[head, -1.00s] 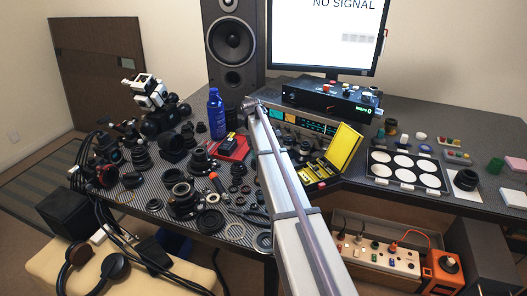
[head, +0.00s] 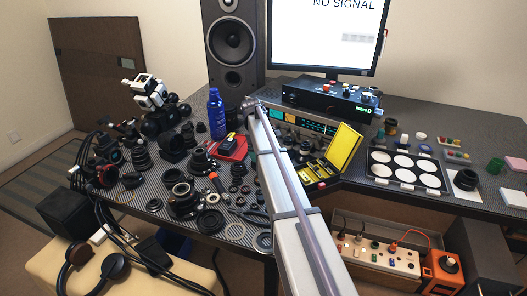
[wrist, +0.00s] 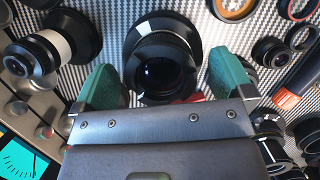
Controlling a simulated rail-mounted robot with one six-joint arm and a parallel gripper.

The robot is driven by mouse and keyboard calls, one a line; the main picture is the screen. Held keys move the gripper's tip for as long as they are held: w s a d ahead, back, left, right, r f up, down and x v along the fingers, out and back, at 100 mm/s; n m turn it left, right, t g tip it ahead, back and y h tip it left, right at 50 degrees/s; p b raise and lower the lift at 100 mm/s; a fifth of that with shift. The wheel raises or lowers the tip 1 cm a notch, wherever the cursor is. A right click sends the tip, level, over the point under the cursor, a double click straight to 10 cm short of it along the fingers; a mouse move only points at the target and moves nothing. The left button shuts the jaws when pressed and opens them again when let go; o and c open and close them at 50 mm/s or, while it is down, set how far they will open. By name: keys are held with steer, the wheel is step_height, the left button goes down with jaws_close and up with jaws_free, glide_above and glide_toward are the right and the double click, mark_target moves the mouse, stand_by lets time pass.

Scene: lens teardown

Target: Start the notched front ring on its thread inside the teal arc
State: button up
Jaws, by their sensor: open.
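My gripper (wrist: 166,75) is open in the wrist view, its two teal-padded fingers spread wide. A black lens barrel (wrist: 160,40) with a dark glass centre lies beyond and between the fingers, its near end close to the gripper body. I see nothing clearly held between the pads. I cannot tell which part is the notched front ring, and no teal arc is clear on the barrel. In the head view my arm hides the gripper. Several loose rings, such as a large grey one (head: 210,221), lie on the patterned mat (head: 150,203).
The mat is crowded with black lens parts. A silver-and-black lens (wrist: 38,52) stands at left in the wrist view, and an orange-edged ring (wrist: 235,8) lies at upper right. A blue bottle (head: 216,113), red tray (head: 233,149) and open yellow case (head: 332,160) stand near my arm.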

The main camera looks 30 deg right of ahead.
steer(key=p+v, duration=0.9)
steer(key=v, duration=0.1)
steer(key=shift+w+r+p, duration=0.1)
steer(key=shift+r+p, duration=0.2)
steer(key=shift+p, duration=0.05)
steer(key=s+a+m+t, duration=0.1)
steer(key=s+a+m, duration=0.1)
steer(key=s+a, duration=0.4)
steer(key=s+a+r+m+t+y+p, duration=0.1)
steer(key=s+a, duration=0.6)
steer(key=s, duration=0.9)
steer(key=s+a+m+t+p, duration=0.1)
steer(key=s+a+m, duration=0.1)
steer(key=s+a, duration=0.5)
steer(key=s, duration=0.4)
steer(key=shift+a+r+m+y, duration=0.15)
steer(key=shift+a+m+y, duration=0.05)
steer(key=shift+m+y, duration=0.1)
